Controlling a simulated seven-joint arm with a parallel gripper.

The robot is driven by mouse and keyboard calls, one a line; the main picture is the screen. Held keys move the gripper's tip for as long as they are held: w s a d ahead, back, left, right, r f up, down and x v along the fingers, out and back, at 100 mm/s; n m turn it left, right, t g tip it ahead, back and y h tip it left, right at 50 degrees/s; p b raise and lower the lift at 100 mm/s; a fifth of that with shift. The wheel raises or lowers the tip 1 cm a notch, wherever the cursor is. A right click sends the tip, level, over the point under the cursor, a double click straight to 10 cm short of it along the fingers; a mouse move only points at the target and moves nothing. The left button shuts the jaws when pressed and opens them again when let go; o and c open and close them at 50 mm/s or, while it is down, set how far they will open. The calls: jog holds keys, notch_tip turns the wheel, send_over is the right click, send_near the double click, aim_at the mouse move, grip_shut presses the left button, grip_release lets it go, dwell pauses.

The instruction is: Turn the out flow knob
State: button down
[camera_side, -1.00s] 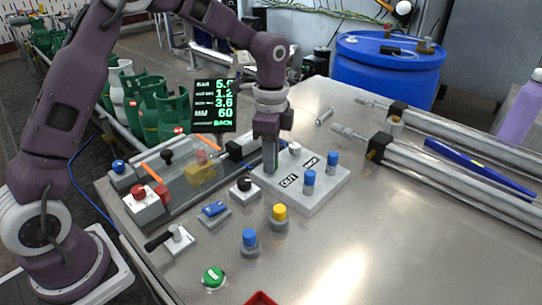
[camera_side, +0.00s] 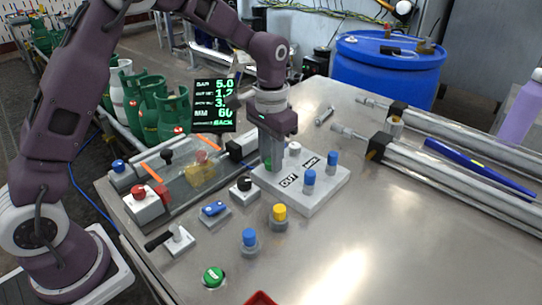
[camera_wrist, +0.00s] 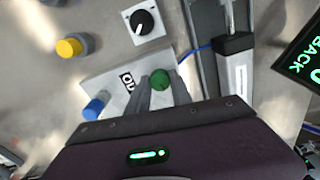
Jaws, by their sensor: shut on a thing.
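A light grey plate (camera_side: 318,190) on the metal table has raised knobs and labels, one reading OUT (camera_side: 289,181). My gripper (camera_side: 274,164) is down at the plate's far left part, its fingers on either side of a green knob (camera_side: 267,164). In the wrist view, the green knob (camera_wrist: 159,80) sits between the two fingers, shut on it, beside the OUT label (camera_wrist: 127,81). Another blue knob (camera_side: 332,158) and a white knob (camera_side: 295,148) are also on the plate.
A black knob (camera_side: 244,184), a yellow knob (camera_side: 279,212) and a separate blue knob (camera_side: 249,237) stand nearby. A glass-covered box (camera_side: 201,176) and a display (camera_side: 213,105) are to the left. Metal cylinders (camera_side: 450,165) lie right. The front right table is clear.

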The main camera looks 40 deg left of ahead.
jog(key=shift+n, duration=1.6)
jog(key=c, duration=1.1)
grip_release()
jog(key=shift+c, duration=0.2)
jog(key=shift+r, duration=0.1)
